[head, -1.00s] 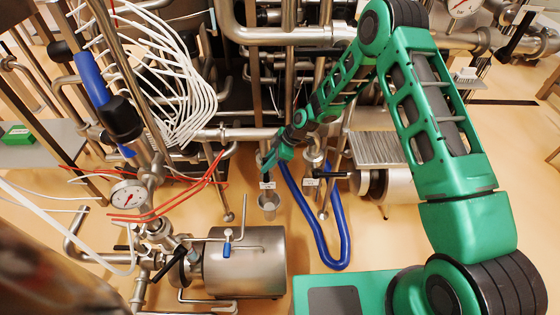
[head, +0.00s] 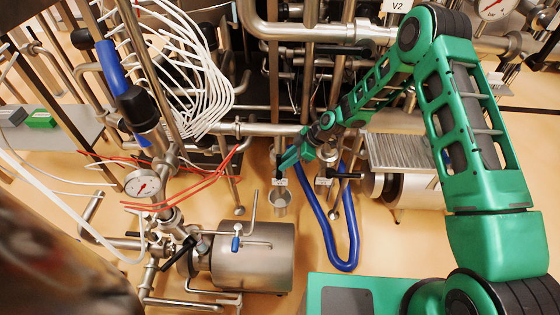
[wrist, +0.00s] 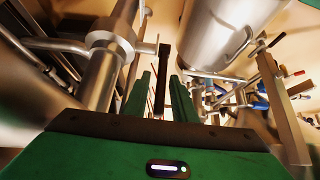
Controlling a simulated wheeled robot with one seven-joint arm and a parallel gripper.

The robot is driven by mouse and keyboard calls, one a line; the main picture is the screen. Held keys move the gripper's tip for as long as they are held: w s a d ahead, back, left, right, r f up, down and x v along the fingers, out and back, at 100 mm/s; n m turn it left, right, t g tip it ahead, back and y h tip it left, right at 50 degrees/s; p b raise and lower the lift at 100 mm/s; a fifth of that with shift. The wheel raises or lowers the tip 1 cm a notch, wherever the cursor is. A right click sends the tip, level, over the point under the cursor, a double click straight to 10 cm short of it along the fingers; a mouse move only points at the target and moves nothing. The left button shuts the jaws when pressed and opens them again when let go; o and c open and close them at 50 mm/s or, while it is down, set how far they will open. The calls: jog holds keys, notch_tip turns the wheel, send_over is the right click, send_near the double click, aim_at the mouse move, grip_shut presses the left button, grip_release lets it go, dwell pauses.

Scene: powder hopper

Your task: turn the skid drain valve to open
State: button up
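My gripper (head: 290,157) is low in the middle of the head view, just above a small white tag (head: 280,182) and a metal cup (head: 281,203). The tag's writing is too small to read. In the wrist view, the two green fingers (wrist: 160,98) stand apart. A black lever (wrist: 162,78) stands upright between them, with a gap showing on each side. It appears to belong to the valve at the tag, probably the skid drain valve. The valve body is mostly hidden, and I cannot tell whether a finger touches the lever.
Another tagged valve with a black handle (head: 350,175) is just right of my gripper. A blue hose (head: 341,262) loops below it. A steel tank (head: 255,262) with a blue-handled valve (head: 236,243) stands at lower left. Steel pipes crowd behind.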

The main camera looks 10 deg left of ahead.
jog(key=shift+o, duration=0.5)
jog(key=shift+a, duration=0.2)
jog(key=shift+r, duration=0.1)
jog(key=v, duration=1)
jog(key=shift+d+r, duration=0.25)
jog(key=shift+d, duration=0.05)
jog(key=shift+w+d, duration=0.1)
